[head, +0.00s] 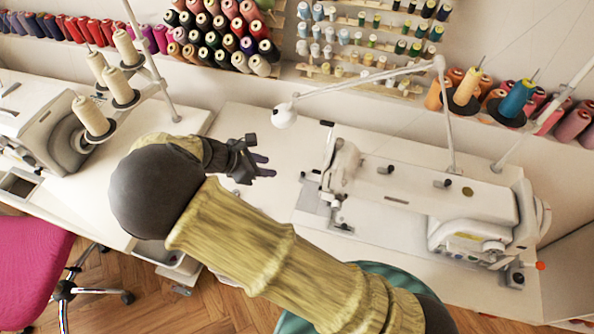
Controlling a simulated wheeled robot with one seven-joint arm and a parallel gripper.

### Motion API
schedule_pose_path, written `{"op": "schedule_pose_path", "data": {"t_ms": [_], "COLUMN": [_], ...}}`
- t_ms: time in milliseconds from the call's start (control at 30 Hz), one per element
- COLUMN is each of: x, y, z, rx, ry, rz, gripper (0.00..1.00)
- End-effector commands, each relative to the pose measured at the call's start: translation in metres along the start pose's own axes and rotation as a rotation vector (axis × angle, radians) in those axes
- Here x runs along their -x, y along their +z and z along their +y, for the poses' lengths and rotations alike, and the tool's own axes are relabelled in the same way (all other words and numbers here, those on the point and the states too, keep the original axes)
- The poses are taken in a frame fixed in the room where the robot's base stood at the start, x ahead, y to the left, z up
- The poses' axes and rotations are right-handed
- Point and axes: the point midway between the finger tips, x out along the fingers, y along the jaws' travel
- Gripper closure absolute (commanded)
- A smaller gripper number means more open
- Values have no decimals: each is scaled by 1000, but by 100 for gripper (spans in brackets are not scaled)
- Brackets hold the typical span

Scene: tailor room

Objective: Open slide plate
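The white sewing machine (420,190) stands on the right-hand table. A grey metal plate (312,203) lies at the left end of its bed, under and beside the needle head; this looks like the slide plate area. At this size I cannot tell the slide plate's outline or whether it is open. My gripper (266,167) is dark, with its fingers pointing right toward the machine head. It is left of the plate, apart from it in the picture. Its two fingers show a gap with nothing between them. My arm hides part of the table's front.
A thin white lamp (285,115) reaches over the table behind my gripper. Another sewing machine (45,125) with thread cones stands at left. A pink chair (35,260) is at lower left. Thread spools fill the wall racks. The white tabletop (240,120) behind my gripper is clear.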

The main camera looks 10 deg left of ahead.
Motion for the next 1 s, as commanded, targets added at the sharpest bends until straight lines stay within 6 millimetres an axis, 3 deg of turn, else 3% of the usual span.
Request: {"op": "schedule_pose_path", "data": {"t_ms": [700, 1000], "x": [-125, -139], "y": [0, 0], "z": [0, 0], "rx": [1, 0], "ry": [-2, 1], "rz": [-2, 1], "gripper": [66, 66]}}
